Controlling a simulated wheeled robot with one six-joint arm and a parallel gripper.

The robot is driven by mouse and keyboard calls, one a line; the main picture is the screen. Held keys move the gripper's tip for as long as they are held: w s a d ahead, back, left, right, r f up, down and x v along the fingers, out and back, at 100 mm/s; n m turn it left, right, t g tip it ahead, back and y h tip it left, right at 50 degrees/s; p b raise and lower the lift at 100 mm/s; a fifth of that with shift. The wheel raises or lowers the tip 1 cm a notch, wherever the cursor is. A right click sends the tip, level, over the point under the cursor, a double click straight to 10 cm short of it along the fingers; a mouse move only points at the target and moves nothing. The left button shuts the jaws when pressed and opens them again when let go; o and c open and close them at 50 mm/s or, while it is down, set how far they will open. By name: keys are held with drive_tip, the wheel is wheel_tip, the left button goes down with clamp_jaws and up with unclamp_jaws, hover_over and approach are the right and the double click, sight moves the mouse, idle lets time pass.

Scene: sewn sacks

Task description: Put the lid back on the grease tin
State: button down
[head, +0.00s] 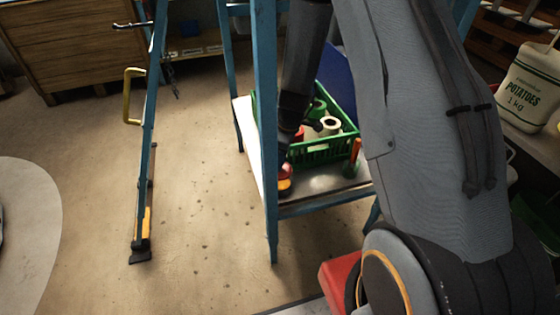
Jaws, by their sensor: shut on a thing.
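My gripper (287,158) points down at the left end of a low shelf, partly hidden behind a blue post. It is shut on a small red piece (286,170) that looks like the lid. Just below is a small round orange and dark thing (285,186), which looks like the grease tin, near the shelf's front left corner. The post cuts off its left side. I cannot tell whether the lid touches the tin or is level.
A green crate (335,150) with white rolls and green items stands right behind the gripper on the shelf (320,198). A small green item with an orange upright part (353,160) stands at its right. The blue post (267,120) rises close in front. Floor to the left is mostly clear.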

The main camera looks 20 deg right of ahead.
drive_tip(key=shift+f+b, duration=1.95)
drive_tip(key=shift+f, duration=0.65)
drive_tip(key=shift+f+b, duration=0.3)
drive_tip(key=shift+b, duration=0.05)
drive_tip(key=shift+b, duration=0.4)
drive_tip(key=shift+f+b, duration=0.15)
drive_tip(key=shift+b, duration=0.4)
idle(0.4)
drive_tip(key=shift+s, duration=0.1)
drive_tip(key=c, duration=1.1)
unclamp_jaws()
